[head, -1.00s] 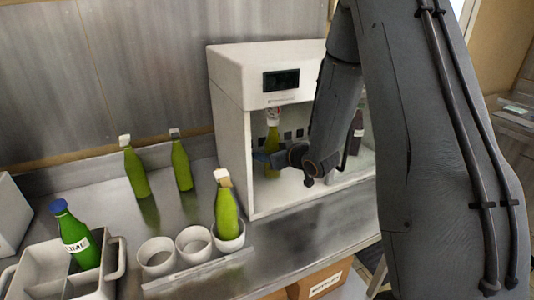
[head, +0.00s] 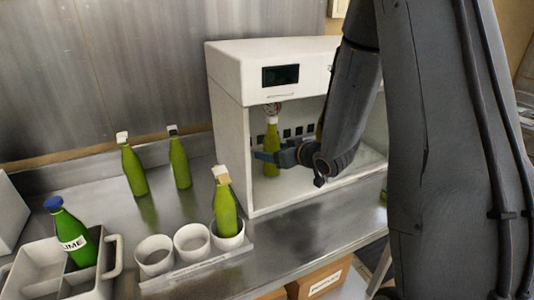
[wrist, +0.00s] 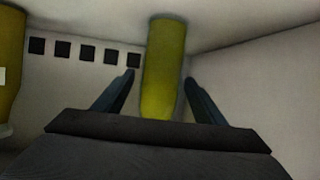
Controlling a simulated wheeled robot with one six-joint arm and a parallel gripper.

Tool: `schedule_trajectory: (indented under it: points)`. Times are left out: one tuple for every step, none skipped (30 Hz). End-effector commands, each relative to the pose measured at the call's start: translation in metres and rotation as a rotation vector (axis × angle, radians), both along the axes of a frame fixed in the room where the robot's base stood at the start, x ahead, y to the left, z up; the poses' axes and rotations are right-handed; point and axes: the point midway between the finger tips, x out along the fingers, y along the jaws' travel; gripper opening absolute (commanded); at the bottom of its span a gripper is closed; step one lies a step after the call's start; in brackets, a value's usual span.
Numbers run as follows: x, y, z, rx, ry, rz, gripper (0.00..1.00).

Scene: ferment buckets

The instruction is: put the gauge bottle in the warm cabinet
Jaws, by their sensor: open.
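The gauge bottle (head: 271,145) is yellow-green, with a round gauge (head: 272,109) at its top. It stands upright inside the white warm cabinet (head: 229,150), near the left wall. My gripper (head: 264,156) is inside the cabinet at mid-height of the bottle, and a finger crosses in front of it. In the wrist view the open fingers (wrist: 160,95) lie to either side of a yellow-green bottle (wrist: 163,65). Whether they touch it cannot be told. The palm hides the lower part there.
Another yellow bottle (wrist: 10,65) shows at the wrist view's left edge. Outside, two green bottles (head: 133,168) stand at the back. A capped bottle (head: 226,210) stands in the right cup of a cup row (head: 155,256).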

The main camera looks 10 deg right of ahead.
Motion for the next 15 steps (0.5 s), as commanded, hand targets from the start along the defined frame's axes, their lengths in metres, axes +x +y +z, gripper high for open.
schedule_trajectory:
  points:
    - [-0.009,-0.005,0.003,0.000,-0.002,-0.003,0.65]
    - [-0.014,-0.007,0.006,0.000,-0.001,-0.004,0.65]
    - [-0.020,-0.010,0.009,-0.001,-0.001,-0.003,0.65]
    - [-0.025,-0.011,0.011,0.000,-0.001,-0.003,0.65]
    - [-0.030,-0.013,0.013,0.000,-0.001,-0.004,0.65]
    - [-0.036,-0.016,0.015,0.000,0.000,-0.003,0.65]
    - [-0.040,-0.018,0.018,0.000,-0.001,-0.004,0.65]
    - [-0.044,-0.019,0.019,0.000,-0.001,-0.003,0.65]
    - [-0.049,-0.021,0.021,0.000,0.000,-0.003,0.65]
    - [-0.052,-0.023,0.023,-0.001,-0.001,-0.003,0.65]
    - [-0.055,-0.024,0.024,-0.001,-0.001,-0.003,0.65]
    - [-0.058,-0.025,0.026,-0.001,0.000,-0.002,0.65]
    - [-0.060,-0.025,0.027,0.000,0.000,-0.001,0.65]
    - [-0.062,-0.026,0.028,-0.001,0.000,-0.002,0.65]
    - [-0.064,-0.027,0.029,0.000,0.000,-0.002,0.65]
